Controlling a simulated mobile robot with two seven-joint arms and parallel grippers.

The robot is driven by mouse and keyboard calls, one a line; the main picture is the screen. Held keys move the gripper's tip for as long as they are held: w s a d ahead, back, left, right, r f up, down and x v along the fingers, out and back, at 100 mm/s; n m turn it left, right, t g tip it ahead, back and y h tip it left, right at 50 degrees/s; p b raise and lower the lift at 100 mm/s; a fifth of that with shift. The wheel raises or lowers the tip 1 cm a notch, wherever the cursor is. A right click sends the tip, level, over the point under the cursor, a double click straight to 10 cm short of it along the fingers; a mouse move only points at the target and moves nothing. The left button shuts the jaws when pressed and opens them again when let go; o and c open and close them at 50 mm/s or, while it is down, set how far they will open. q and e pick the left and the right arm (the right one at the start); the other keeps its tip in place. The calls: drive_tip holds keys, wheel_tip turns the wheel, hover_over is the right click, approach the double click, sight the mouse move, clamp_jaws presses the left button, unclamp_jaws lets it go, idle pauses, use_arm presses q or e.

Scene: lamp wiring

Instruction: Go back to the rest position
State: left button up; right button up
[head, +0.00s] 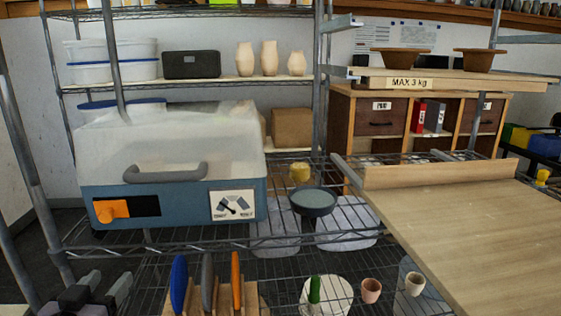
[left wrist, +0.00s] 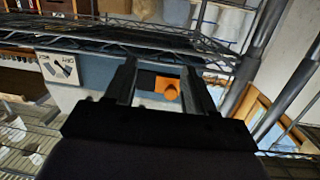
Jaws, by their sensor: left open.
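My left gripper (head: 106,284) is at the lower left corner of the head view, low in front of the wire shelf. It is open, and I see nothing held between its fingers, which also show in the left wrist view (left wrist: 158,78). Ahead of it is a blue box with a pale lid and a grey handle (head: 165,172). An orange switch (head: 112,209) on the box's front shows beyond the fingers in the left wrist view (left wrist: 167,88), apart from them. My right gripper is in neither view.
The wire shelf (head: 190,240) has metal posts at the left. Below it are upright blue, grey and orange tools (head: 207,280) in a wooden holder and small pots (head: 371,290). A dark bowl (head: 312,201) stands right of the box. A wooden board (head: 470,225) fills the right side.

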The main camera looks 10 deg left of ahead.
use_arm(q)
drive_tip(key=s+d+f+m+g+h, duration=0.1)
drive_tip(key=s+d+f+g+h, duration=0.1)
drive_tip(key=s+d+f, duration=0.45)
drive_tip(key=s+d+f+m+g+h, duration=0.1)
drive_tip(key=s+d+f+g, duration=0.2)
drive_tip(key=f, duration=0.6)
drive_tip(key=s+d+f+m+h, duration=0.1)
drive_tip(key=s+d+f+h, duration=0.1)
drive_tip(key=s+d+f, duration=0.35)
wheel_tip(320, 180, up, 8)
drive_tip(key=s+p, duration=0.1)
drive_tip(key=p, duration=1.3)
drive_tip(key=shift+m+g, duration=0.3)
drive_tip(key=shift+d+f, duration=0.1)
drive_tip(key=shift+f, duration=0.05)
